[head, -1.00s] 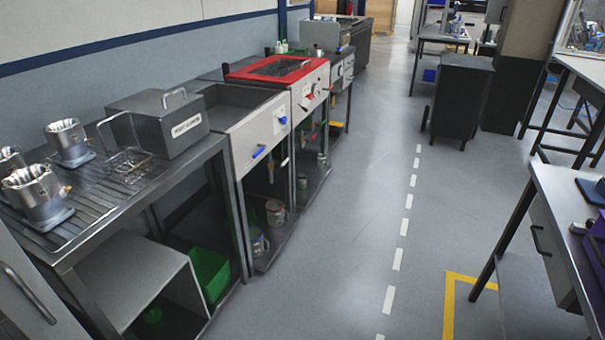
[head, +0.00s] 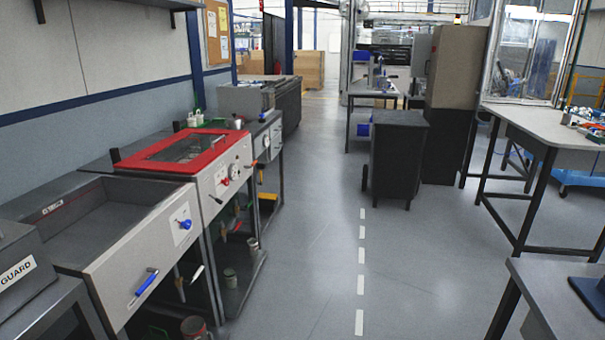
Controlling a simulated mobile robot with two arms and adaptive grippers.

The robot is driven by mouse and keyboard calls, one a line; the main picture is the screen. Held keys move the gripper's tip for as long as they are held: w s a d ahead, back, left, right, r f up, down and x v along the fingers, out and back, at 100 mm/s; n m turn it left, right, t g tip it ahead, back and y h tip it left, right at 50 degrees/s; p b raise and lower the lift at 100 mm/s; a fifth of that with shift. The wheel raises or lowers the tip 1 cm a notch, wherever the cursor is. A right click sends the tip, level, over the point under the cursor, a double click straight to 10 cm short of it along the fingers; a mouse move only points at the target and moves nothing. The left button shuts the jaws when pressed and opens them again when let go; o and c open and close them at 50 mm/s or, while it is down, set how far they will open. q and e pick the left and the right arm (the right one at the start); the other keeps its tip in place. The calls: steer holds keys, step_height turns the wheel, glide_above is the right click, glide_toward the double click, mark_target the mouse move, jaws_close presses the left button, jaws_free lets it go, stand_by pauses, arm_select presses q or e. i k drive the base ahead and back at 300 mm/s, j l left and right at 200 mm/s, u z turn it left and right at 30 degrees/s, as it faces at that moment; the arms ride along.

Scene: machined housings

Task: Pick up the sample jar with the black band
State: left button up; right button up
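I cannot make out a sample jar with a black band in the head view. Small white bottles (head: 195,118) stand in a green tray at the back of the left-hand row, too small to show any band. Cans (head: 230,277) sit on the low shelf under the red-topped unit; no black band shows on them. Neither of my grippers is in view.
A grey sink unit (head: 120,215) and a red-topped machine (head: 178,150) line the left wall. A dark cabinet (head: 398,155) stands ahead, right of the dashed floor line. Tables (head: 545,128) stand at the right. The aisle floor (head: 310,240) is clear.

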mark_target(229, 277)
steer(key=i+u, duration=0.15)
steer(key=i, duration=0.3)
steer(key=i+l+u, duration=0.15)
steer(key=i, duration=0.35)
steer(key=i+l+u, duration=0.1)
steer(key=i, duration=0.35)
